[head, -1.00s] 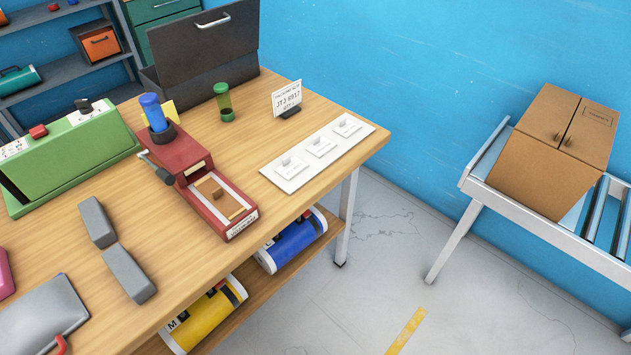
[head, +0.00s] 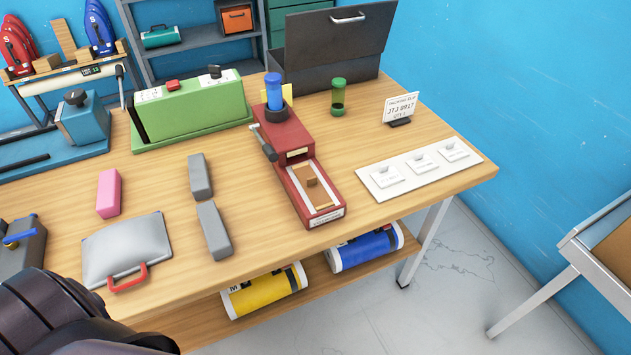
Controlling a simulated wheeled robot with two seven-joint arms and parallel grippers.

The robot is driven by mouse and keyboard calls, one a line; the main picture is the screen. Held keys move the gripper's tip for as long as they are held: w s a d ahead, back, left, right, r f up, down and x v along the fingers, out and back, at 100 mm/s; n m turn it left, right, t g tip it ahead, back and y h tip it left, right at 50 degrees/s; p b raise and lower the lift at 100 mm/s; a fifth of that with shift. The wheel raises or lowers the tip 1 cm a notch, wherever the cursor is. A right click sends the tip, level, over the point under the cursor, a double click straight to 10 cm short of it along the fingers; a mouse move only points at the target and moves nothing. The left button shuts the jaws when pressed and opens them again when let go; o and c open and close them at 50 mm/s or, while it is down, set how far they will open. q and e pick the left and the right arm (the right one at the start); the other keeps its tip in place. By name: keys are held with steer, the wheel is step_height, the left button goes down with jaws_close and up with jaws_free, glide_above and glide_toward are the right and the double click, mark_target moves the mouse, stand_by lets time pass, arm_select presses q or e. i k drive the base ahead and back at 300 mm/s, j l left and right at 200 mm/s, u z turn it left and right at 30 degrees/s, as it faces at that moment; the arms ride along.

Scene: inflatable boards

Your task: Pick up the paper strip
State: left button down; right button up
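No loose paper strip can be made out for certain. A red device (head: 284,149) stands on the wooden table, with a blue-capped bottle (head: 275,91) on its back. On its low front bed, a pale strip-like surface (head: 328,205) shows around a brown block (head: 312,179); I cannot tell whether it is paper. A small yellow sheet (head: 288,93) shows partly behind the blue bottle. A dark part of my arm enters at the lower left. Neither gripper is in view.
A white board (head: 402,188) with small cards lies at the table's right, below a printed sign (head: 400,108). Grey blocks (head: 213,230), a pink block (head: 108,193), a grey case (head: 127,247) and a green box (head: 190,108) stand left. Bare table lies between the grey blocks and red device.

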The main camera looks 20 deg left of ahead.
mark_target(319, 199)
steer(key=i+l, duration=0.1)
steer(key=l+u, duration=0.1)
steer(key=u, duration=0.25)
steer(key=i+l+u, duration=0.1)
steer(key=u, duration=0.3)
steer(key=l+u, duration=0.35)
steer(key=i+j, duration=0.05)
steer(key=j, duration=0.05)
